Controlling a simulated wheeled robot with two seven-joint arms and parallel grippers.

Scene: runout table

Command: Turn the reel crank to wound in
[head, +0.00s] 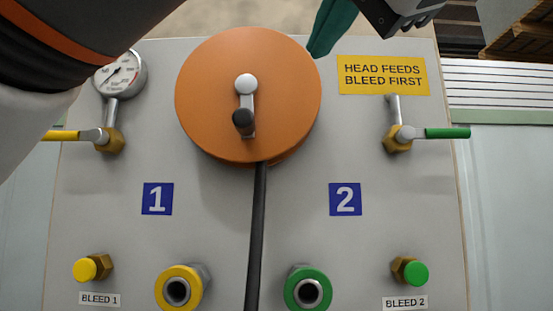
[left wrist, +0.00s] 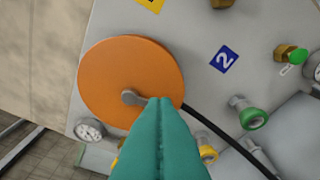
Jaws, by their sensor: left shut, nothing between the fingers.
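The reel (head: 205,100) is a round orange disc on the upper middle of a grey panel. Its crank (head: 247,104) is a short metal arm with a pale hub cap at the top and a dark knob (head: 243,122) hanging at the lower end. A black hose (head: 257,230) runs down from the reel. My left gripper (head: 315,50) is shut and empty, its teal fingers at the reel's upper right edge, apart from the crank. In the left wrist view, the teal fingers (left wrist: 160,105) overlap the reel (left wrist: 115,75) and hide part of the crank (left wrist: 130,97). My right gripper is not in view.
The panel (head: 215,230) carries a gauge (head: 121,74), a yellow valve lever (head: 62,135) and a green one (head: 447,133). Yellow (head: 179,289) and green (head: 307,289) couplings sit low. A yellow sign (head: 383,75) is right of the reel. My left arm crosses the top left.

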